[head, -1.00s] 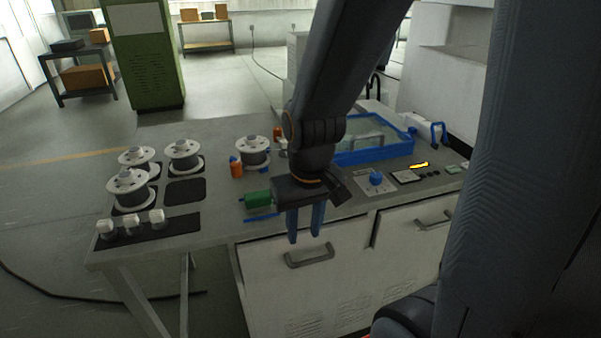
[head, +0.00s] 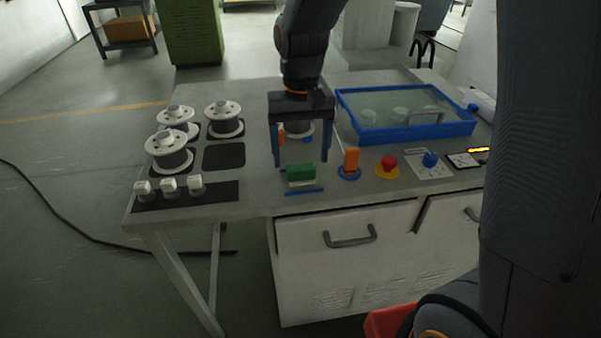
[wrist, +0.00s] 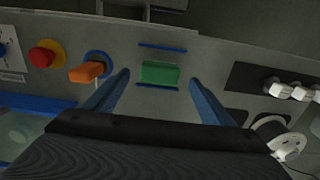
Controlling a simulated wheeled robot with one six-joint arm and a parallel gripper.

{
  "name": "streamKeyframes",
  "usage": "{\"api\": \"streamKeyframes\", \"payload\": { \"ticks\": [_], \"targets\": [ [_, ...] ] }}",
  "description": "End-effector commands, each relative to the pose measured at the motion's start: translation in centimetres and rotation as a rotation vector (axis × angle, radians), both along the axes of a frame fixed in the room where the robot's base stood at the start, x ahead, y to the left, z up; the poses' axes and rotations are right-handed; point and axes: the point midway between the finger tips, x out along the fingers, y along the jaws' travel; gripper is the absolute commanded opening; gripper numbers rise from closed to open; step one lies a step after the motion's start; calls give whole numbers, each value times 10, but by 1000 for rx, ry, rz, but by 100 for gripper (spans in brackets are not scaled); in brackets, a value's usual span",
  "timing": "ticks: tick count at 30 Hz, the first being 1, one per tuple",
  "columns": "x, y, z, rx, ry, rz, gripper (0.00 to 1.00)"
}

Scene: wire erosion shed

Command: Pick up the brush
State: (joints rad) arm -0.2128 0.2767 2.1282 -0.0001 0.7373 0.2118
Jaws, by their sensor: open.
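A small green block (head: 301,173) lies on the grey bench top near its front edge, between thin blue strips. It is the likeliest thing to be the brush, but I see no bristles. In the wrist view the green block (wrist: 159,73) sits between my fingertips, with clear gaps on both sides. My gripper (head: 301,164) points down, open and empty, with its blue fingers spread wider than the block. The fingertips look just above or behind the block; the exact height is hard to tell.
Right of the block stand an orange handle (head: 351,160) in a blue ring, a red button (head: 389,161) and a blue knob (head: 430,159). A blue-rimmed tank (head: 405,135) is behind them. White-flanged spools (head: 170,152) and small white-topped pieces (head: 168,187) are left.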

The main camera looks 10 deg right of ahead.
Motion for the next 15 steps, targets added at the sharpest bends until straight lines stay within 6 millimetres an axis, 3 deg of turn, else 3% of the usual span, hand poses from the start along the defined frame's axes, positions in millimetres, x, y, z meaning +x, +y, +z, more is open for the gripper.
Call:
{"api": "streamKeyframes", "payload": {
  "ticks": [9, 15],
  "targets": [
    [0, 0, -37, 0, 3, 3, 77],
    [1, 0, -49, 0, 0, 3, 77]
  ]
}}
